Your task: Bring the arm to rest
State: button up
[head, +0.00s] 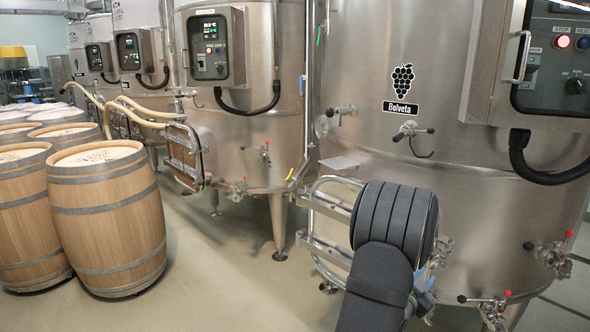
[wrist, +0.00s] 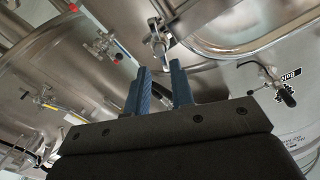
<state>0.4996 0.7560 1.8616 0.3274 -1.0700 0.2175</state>
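My arm (head: 394,222) shows in dark grey at the lower middle right of the head view, in front of the large steel vat (head: 465,190) marked "Belveta". My gripper is mostly hidden behind the arm there. In the wrist view my gripper (wrist: 160,78) has two blue fingers standing apart, with nothing between them. Steel vat walls and a valve fitting (wrist: 158,40) show beyond the fingertips. I cannot tell the exact distance from the fingers to the vat.
A tubular steel rail (head: 322,215) is close left of my arm. Valves with red knobs (head: 490,305) stick out at the lower right. Control boxes (head: 213,47) hang on the vats. Wooden barrels (head: 105,220) stand at the left. The floor (head: 215,270) between is clear.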

aim_at(434, 265)
jog(key=x, duration=0.7)
jog(key=v, duration=0.9)
jog(key=x, duration=0.9)
jog(key=shift+w+d, duration=0.15)
jog(key=shift+d, duration=0.05)
jog(key=shift+a+n, duration=0.1)
jog(key=shift+n, duration=0.7)
jog(key=n, duration=0.6)
